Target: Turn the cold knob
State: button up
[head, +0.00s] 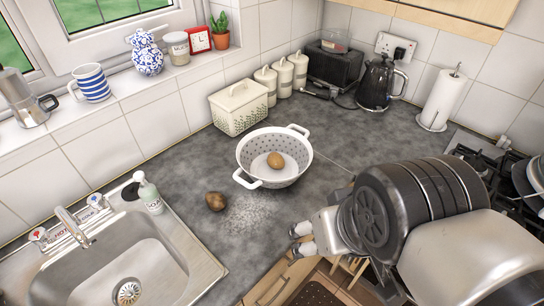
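The sink (205,268) is at the lower left, with a chrome spout (72,222) behind its basin. The hot knob (38,235), with a red mark, is to the left of the spout. My gripper (298,239) is at the lower middle, over the counter's front edge, well to the right of both knobs. Its two fingers are apart with nothing between them.
A soap bottle (150,194) stands close to the right of the cold knob. A potato (215,201) lies on the counter; a white colander (246,154) holds another potato (275,160). The windowsill (120,103) with several ornaments is above the sink.

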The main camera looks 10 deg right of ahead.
aim_at(96, 201)
jog(key=u, duration=1.7)
jog(key=i+j+z, duration=0.1)
jog(key=j+z, duration=0.15)
jog(key=j, duration=0.3)
jog(key=j+z, duration=0.25)
jog(key=j, duration=0.35)
